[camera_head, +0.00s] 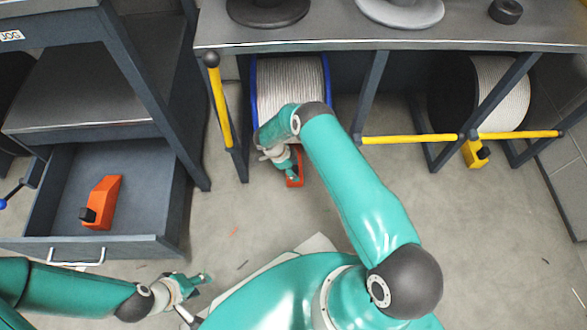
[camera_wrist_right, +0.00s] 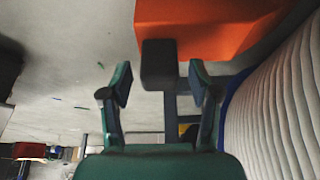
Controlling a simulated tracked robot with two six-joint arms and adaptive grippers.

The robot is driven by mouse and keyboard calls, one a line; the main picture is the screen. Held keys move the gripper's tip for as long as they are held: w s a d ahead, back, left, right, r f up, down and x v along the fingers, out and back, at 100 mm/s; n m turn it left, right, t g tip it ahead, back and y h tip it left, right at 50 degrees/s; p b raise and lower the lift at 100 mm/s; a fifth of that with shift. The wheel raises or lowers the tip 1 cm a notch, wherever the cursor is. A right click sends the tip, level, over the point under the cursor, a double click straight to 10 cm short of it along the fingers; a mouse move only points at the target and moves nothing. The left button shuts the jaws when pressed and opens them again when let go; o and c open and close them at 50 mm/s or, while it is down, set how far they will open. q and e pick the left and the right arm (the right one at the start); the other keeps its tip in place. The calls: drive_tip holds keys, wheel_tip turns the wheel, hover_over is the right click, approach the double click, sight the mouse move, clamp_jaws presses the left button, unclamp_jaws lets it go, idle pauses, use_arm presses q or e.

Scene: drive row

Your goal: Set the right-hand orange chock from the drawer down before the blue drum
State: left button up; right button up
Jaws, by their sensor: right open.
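The blue drum (camera_head: 253,90), wound with pale cable, stands under the bench. An orange chock (camera_head: 298,170) is on the floor in front of it, partly hidden by my right gripper (camera_head: 285,172). In the right wrist view this chock (camera_wrist_right: 215,28) fills the top, and its dark grip block (camera_wrist_right: 158,65) shows between the spread fingertips of my right gripper (camera_wrist_right: 161,80). The fingers are open, with gaps beside the block. Another orange chock (camera_head: 104,200) lies in the open drawer (camera_head: 150,170). My left gripper (camera_head: 198,294) is open and empty near the drawer's front right.
Yellow bars (camera_head: 219,102) and dark legs frame the bench (camera_head: 330,30). Reels lie on the bench top. The floor (camera_head: 225,215) between drawer and blue drum is clear.

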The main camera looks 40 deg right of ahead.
drive_tip(key=p+v, duration=0.3)
drive_tip(key=v, duration=0.4)
drive_tip(key=s+a+r+n+y, duration=0.3)
drive_tip(key=s+a+n+y, duration=0.4)
drive_tip(key=s+a+n, duration=0.6)
drive_tip(key=s+a+r+n+t, duration=0.2)
drive_tip(key=s+a+r+n, duration=0.1)
drive_tip(key=s+r+n, duration=0.5)
drive_tip(key=shift+s+a+n+t+y, duration=0.2)
drive_tip(key=shift+a+n+t+y, duration=0.2)
drive_tip(key=shift+n, duration=0.2)
